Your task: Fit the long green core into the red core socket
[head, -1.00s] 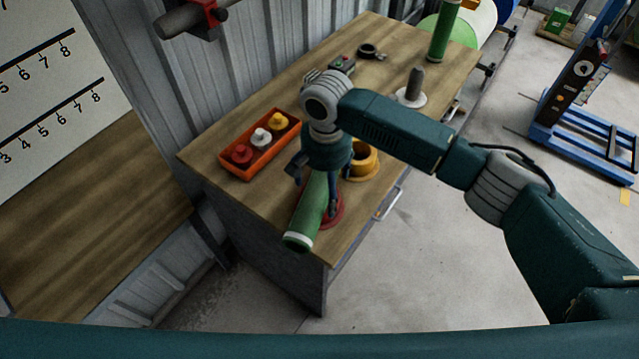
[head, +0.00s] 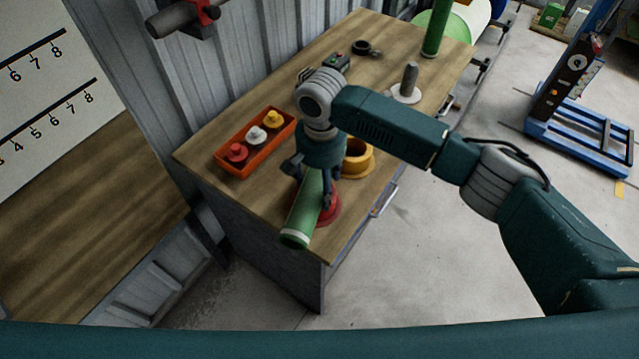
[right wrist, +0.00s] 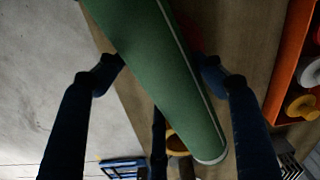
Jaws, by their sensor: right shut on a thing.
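A green core (head: 303,214) with a pale band near its end is held in my right gripper (head: 313,188). The core is tilted, and its near end hangs out by the front edge of the bench. In the right wrist view the core (right wrist: 165,65) runs diagonally between the two fingers of my right gripper (right wrist: 162,65). The red core socket (head: 332,213) is on the bench beside and partly behind the core and a finger; whether they touch I cannot tell. The core is outside the socket's opening, as far as I can see. My left gripper is out of view.
A yellow socket (head: 358,163) stands just behind the red one. An orange tray (head: 238,172) with red, white and yellow pieces is to the left. A grey spindle on a white base (head: 408,92) and an upright green core (head: 435,30) stand farther back.

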